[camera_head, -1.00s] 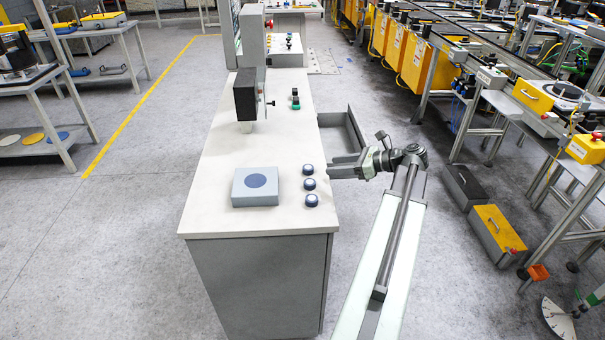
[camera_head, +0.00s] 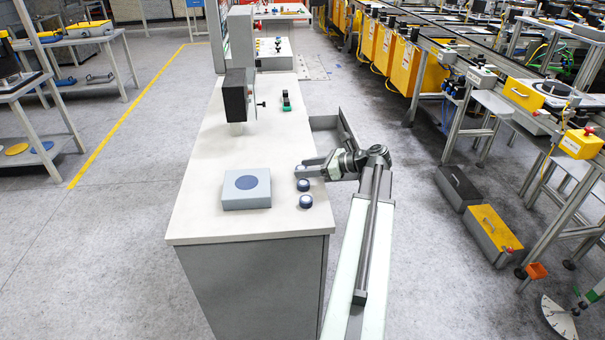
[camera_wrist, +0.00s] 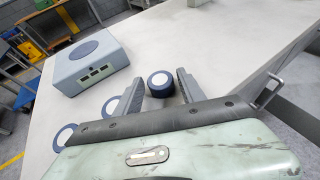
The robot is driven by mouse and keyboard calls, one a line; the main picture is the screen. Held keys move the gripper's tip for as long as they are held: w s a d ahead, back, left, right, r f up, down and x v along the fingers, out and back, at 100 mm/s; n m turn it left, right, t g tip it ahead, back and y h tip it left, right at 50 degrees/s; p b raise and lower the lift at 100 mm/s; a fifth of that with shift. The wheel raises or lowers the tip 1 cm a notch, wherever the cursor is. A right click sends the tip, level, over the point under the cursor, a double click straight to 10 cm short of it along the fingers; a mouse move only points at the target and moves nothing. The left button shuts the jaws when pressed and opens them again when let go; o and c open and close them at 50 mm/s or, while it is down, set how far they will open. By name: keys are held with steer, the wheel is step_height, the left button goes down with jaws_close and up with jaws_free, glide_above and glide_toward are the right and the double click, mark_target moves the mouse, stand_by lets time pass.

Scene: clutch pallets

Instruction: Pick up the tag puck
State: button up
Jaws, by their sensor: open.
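Several dark blue tag pucks with pale tops stand on the bench. In the head view they form a row near its right edge: a far one (camera_head: 300,170), a middle one (camera_head: 303,186) and a near one (camera_head: 306,201). My gripper (camera_wrist: 158,78) is open and low over the bench. In the wrist view one puck (camera_wrist: 160,86) sits between its fingertips, with a gap to the finger on each side. Two more pucks show at the left, one (camera_wrist: 109,106) beside the left finger and one (camera_wrist: 65,138) partly behind my wrist.
A grey-blue box (camera_head: 228,200) with a dark round pad stands left of the pucks. A black device (camera_head: 235,96) stands farther back on the white bench (camera_head: 200,225). An open drawer (camera_head: 326,123) juts out at the bench's right side. The bench front is clear.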

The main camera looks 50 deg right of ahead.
steer(key=shift+w+a+f, duration=0.1)
steer(key=shift+w+f, duration=0.05)
steer(key=shift+w, duration=0.1)
jaws_close()
steer(key=shift+r+p, duration=0.7)
step_height(320, 180, up, 3)
steer(key=p, duration=0.3)
steer(key=shift+r, duration=0.1)
steer(key=s+d, duration=1.1)
steer(key=shift+d+r+p, duration=0.25)
steer(key=shift+d+p, duration=0.1)
steer(key=shift+p, duration=0.05)
